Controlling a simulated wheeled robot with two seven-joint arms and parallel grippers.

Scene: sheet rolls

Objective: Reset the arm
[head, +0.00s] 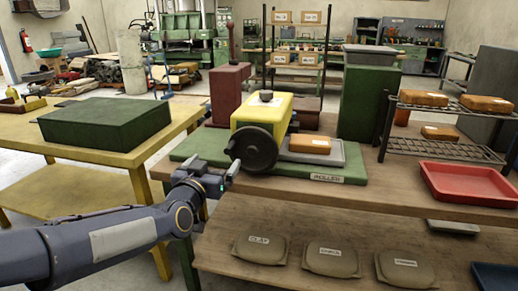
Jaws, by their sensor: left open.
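My left arm (100,240) reaches in from the lower left. My left gripper (213,167) is open and empty, in front of the table's left front corner. The yellow roller machine (262,109) stands on a green base (330,175) labelled ROLLER. An orange-brown block (310,144) lies on a grey tray (340,153) at its right side. My right gripper is not in view.
A red tray (468,184) and a wire rack (440,150) with wrapped blocks stand on the right of the wooden table (395,193). Labelled bags (330,259) lie on its lower shelf. A yellow table (50,132) with a green box (105,121) is at left.

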